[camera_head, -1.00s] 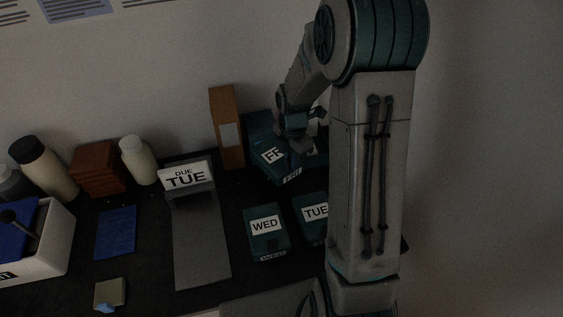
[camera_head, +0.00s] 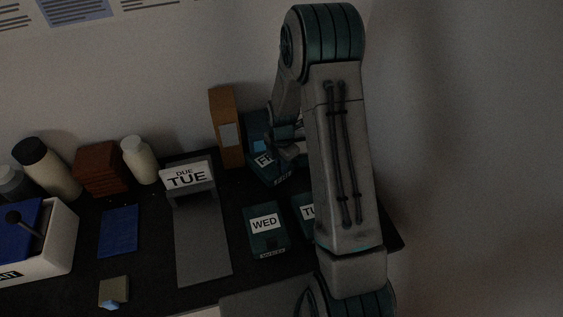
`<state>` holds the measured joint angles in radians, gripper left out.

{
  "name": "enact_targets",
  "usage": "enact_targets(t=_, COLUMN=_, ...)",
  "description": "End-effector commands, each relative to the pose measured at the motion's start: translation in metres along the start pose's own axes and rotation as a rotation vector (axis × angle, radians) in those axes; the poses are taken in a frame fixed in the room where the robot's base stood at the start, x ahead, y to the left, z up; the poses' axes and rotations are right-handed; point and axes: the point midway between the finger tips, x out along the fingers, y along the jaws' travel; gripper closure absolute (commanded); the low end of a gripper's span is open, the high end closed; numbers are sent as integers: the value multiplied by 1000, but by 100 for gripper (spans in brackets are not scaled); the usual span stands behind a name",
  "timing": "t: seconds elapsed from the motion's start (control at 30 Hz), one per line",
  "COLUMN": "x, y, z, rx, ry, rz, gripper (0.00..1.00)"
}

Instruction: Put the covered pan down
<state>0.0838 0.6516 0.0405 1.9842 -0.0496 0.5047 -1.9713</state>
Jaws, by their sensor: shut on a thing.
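A teal covered pan with a white label, which seems to read FRI (camera_head: 263,162), is at the back of the bench, right of the brown upright box. My gripper (camera_head: 287,150) is at its right side and shut on it. My arm hides the pan's right part, and I cannot tell whether its underside touches anything. Two more teal covered pans stand in front: WED (camera_head: 267,242) in full view, and TUE (camera_head: 304,203), mostly hidden by my arm. A grey stand with a DUE TUE sign (camera_head: 188,176) is to the left.
The brown upright box (camera_head: 226,128) and another teal thing (camera_head: 257,124) stand close behind the held pan. A blue mat (camera_head: 119,231), bottles (camera_head: 139,160) and a white bin (camera_head: 52,245) are at left. The grey stand's flat plate (camera_head: 202,245) is bare.

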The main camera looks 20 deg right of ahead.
Motion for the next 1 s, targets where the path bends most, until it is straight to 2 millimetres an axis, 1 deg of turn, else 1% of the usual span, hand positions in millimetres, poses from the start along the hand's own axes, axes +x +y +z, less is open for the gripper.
enact_targets(t=0.17, x=4, y=0, z=0, rx=-1, ry=0, rz=0, gripper=100)
enact_targets(t=0.2, x=4, y=0, z=0, rx=-1, ry=0, rz=0, gripper=80)
enact_targets(t=0.27, x=3, y=0, z=0, rx=-1, ry=0, rz=0, gripper=64)
enact_targets(t=0.57, x=2, y=0, z=0, rx=-1, ry=0, rz=0, gripper=64)
enact_targets(t=0.7, x=-5, y=0, z=0, rx=0, ry=0, rz=2, gripper=64)
enact_targets(t=0.77, x=-12, y=1, z=1, rx=0, ry=-1, rz=4, gripper=64)
enact_targets(t=0.87, x=-28, y=1, z=1, rx=-1, ry=-2, rz=5, gripper=64)
enact_targets(t=1.0, x=-57, y=1, z=1, rx=0, ry=-2, rz=5, gripper=64)
